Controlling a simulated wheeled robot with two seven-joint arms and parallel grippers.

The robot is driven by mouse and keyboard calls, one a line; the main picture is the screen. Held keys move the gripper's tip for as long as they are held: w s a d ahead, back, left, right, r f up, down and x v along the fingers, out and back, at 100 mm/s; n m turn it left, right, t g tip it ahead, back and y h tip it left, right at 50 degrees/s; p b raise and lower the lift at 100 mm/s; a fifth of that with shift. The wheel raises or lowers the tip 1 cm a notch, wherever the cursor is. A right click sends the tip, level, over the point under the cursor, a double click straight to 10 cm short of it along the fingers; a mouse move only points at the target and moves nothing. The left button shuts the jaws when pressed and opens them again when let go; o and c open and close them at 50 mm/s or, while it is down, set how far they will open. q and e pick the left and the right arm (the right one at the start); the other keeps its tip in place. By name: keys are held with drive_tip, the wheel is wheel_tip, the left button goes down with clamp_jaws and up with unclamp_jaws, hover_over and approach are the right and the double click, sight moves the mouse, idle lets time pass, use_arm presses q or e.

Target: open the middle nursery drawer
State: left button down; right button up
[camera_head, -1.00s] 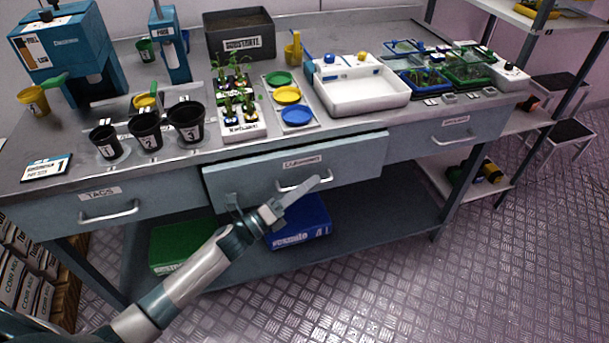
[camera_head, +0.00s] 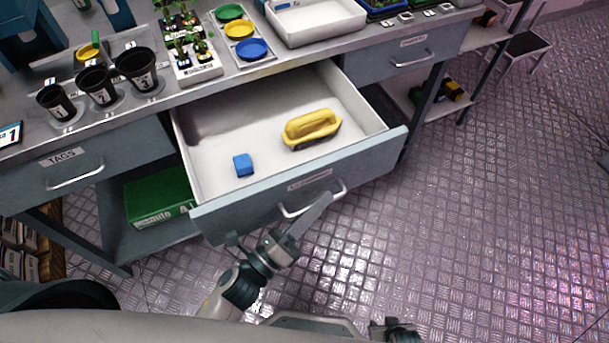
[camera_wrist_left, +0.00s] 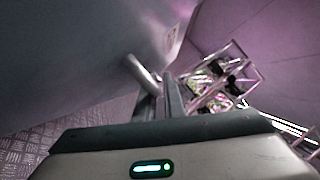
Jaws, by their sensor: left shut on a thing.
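The middle drawer (camera_head: 265,205) is pulled well out from under the bench, and its white inside shows. A blue block (camera_head: 243,164) and a yellow object with a dark underside (camera_head: 311,128) lie in it. My left gripper (camera_head: 312,214) is at the drawer's front, shut on the silver bar handle (camera_head: 292,212). In the left wrist view the handle (camera_wrist_left: 140,72) runs in at the gripper's fingers (camera_wrist_left: 168,97), with the grey drawer front (camera_wrist_left: 75,60) beside them.
The drawer marked TAGS (camera_head: 75,177) on the left and the right drawer (camera_head: 408,58) are shut. A green box (camera_head: 160,197) stands on the lower shelf. Black pots (camera_head: 136,70) stand on the bench above. The floor (camera_head: 480,220) right of the drawer is clear.

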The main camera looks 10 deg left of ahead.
use_arm(q)
drive_tip(key=s, duration=0.1)
drive_tip(key=s+d, duration=0.2)
drive_tip(key=shift+s+d, duration=0.25)
drive_tip(key=shift+s, duration=0.1)
drive_tip(key=c, duration=2.1)
unclamp_jaws()
drive_tip(key=shift+a, duration=0.1)
